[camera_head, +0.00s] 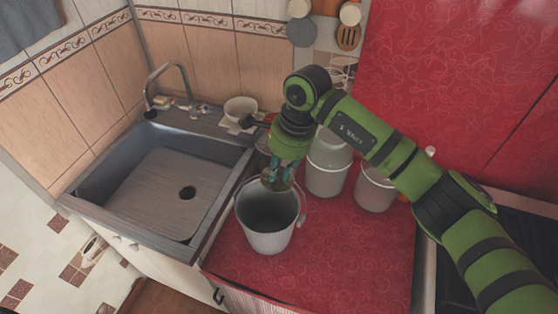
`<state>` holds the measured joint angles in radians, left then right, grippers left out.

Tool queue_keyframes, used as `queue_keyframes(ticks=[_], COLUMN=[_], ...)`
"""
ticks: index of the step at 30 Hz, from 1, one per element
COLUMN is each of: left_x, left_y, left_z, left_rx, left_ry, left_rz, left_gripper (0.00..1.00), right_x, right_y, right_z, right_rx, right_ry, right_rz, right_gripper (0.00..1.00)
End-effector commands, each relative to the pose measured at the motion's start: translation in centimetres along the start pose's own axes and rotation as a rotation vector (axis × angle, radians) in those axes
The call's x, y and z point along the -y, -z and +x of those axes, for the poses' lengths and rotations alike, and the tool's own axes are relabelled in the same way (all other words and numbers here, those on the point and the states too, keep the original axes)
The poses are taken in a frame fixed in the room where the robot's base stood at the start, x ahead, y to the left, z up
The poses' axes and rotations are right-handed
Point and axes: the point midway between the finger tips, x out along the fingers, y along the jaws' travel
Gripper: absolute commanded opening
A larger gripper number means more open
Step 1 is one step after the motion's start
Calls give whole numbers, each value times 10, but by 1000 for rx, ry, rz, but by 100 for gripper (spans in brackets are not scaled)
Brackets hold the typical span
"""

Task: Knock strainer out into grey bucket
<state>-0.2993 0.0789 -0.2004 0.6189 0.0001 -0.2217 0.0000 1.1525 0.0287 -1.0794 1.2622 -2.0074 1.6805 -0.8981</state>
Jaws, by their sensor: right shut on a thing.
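The grey bucket (268,238) stands on the red counter beside the sink, upright, with its open mouth facing up. My right gripper (279,176) points down over the back part of the bucket's mouth. It is shut on a small brownish thing (277,184), which seems to be the strainer. The fingers and the small size hide most of its shape. It is at about rim height, and I cannot tell whether it touches the bucket. The inside of the bucket that shows looks empty. My left gripper is not in view.
The sink (160,190) with a tap (165,80) lies to the left. A pale bowl (240,106) sits behind it. Two pale containers (327,175) (376,192) stand right of the bucket, close to my arm. The red counter (345,260) is clear in front.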

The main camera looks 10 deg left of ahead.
Motion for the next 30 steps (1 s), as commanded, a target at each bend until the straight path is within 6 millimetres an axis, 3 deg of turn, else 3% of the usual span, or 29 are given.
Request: queue_keyframes(ticks=[12, 21, 30], left_x=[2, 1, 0], left_y=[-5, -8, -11], left_z=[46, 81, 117], left_rx=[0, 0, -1], left_ry=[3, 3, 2], left_rz=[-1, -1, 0], left_gripper=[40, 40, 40], right_x=[-11, -17, -20], right_y=[22, 32, 39], right_z=[53, 60, 64], right_rx=[346, 617, 776], right_ry=[227, 406, 517], right_rz=[-24, -47, -65], right_gripper=[0, 0, 0])
